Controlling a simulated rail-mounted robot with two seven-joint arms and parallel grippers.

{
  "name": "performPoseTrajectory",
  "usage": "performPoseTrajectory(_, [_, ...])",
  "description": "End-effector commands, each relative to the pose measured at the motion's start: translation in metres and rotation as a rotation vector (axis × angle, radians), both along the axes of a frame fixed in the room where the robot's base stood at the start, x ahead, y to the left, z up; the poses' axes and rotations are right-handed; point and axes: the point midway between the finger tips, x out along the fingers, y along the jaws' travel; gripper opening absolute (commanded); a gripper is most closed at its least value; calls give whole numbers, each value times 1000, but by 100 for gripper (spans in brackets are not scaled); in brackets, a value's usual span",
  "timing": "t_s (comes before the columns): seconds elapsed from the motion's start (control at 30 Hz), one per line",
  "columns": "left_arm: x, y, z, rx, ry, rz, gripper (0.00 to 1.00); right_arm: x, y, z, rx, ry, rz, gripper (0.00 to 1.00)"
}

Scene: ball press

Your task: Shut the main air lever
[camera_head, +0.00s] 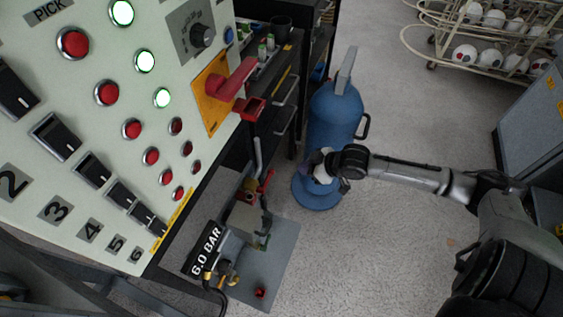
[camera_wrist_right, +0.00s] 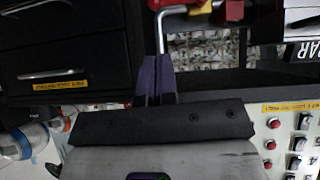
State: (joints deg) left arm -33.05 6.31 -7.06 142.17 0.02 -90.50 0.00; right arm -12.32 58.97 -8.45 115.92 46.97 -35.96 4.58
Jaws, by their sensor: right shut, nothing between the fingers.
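A red lever handle (camera_head: 266,182) with a grey upright rod (camera_head: 257,155) stands on the pipework above the 6.0 BAR sign (camera_head: 205,249), low beside the panel; I take it for the main air lever. In the right wrist view a bent pale rod (camera_wrist_right: 161,30) with red and yellow parts shows at the top, just beyond the fingertips. My right gripper (camera_head: 317,160) is shut and empty, to the right of the lever and in front of the blue tank. Its purple fingers (camera_wrist_right: 155,78) are together in the wrist view. My left gripper is out of view.
The button panel (camera_head: 110,160) fills the left, with a large red switch handle (camera_head: 232,80) on a yellow plate (camera_head: 208,95). A blue tank (camera_head: 335,115) stands behind my right gripper. Black drawers (camera_wrist_right: 65,40) are close by. Open floor (camera_head: 400,110) lies to the right.

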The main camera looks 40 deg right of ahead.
Motion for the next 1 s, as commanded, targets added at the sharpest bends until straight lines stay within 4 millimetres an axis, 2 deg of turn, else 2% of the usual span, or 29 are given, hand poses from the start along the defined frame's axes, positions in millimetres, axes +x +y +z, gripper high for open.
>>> performPoseTrajectory(0.23, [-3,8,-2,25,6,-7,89,8,9,13,82,-83,0,0])
performPoseTrajectory(0.63, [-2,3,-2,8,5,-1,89,8,9,14,89,-88,-4,0])
performPoseTrajectory(0.83, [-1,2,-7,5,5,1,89,16,12,8,91,-90,-6,0])
performPoseTrajectory(1.0, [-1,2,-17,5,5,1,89,33,19,-5,92,-91,-5,0])
